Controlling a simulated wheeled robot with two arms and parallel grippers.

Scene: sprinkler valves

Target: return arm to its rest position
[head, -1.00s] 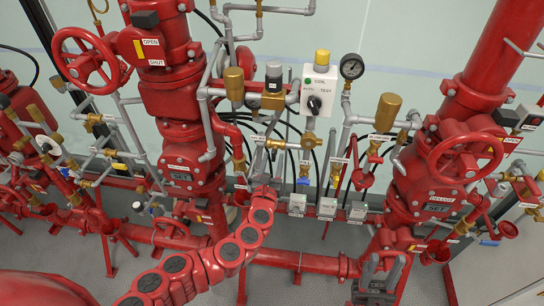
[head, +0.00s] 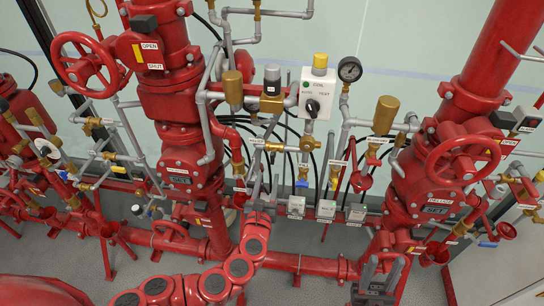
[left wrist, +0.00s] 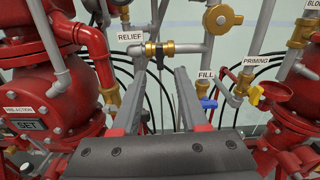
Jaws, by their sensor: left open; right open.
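My left arm is red with dark round joint caps. Its gripper (head: 266,184) points up at the brass relief valve (head: 273,147) on the pipework between the two red risers. In the left wrist view the open gripper (left wrist: 164,76) has its two grey fingers apart, with nothing held between them. The relief valve (left wrist: 152,49) lies beyond the fingertips, apart from them as far as I can tell. My right gripper (head: 380,272) is at the lower right, open and empty, with grey fingers pointing up.
Red risers (head: 181,125) stand on both sides. A control box (head: 317,92) and gauge (head: 350,69) are above. Grey floor shows below.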

